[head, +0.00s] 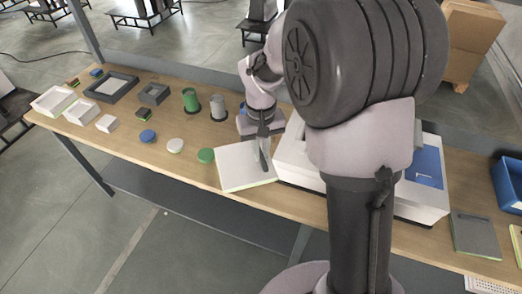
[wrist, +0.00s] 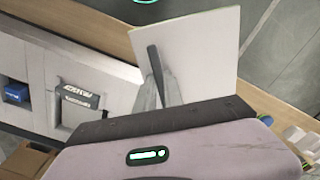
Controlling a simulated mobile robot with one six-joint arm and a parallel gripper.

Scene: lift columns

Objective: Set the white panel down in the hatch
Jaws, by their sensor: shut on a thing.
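The white panel (head: 236,168), a flat square plate with a thin green-yellow edge, is in my gripper (head: 264,152) at the table's front edge. In the wrist view the panel (wrist: 205,50) stands out beyond my gripper (wrist: 158,75). The grey fingers are shut at a dark upright strip on its face. Whether the panel touches the table is unclear. A large white housing (head: 292,155) is just right of the panel, partly hidden by my arm. It also shows in the wrist view (wrist: 45,100). I cannot make out the hatch for sure.
Green (head: 206,156), white (head: 175,146) and blue (head: 147,136) discs lie left of the panel. Farther left are white trays (head: 55,101), a dark frame (head: 122,80) and cylinders (head: 218,108). A grey plate (head: 474,236) and a blue bin (head: 508,185) are at right.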

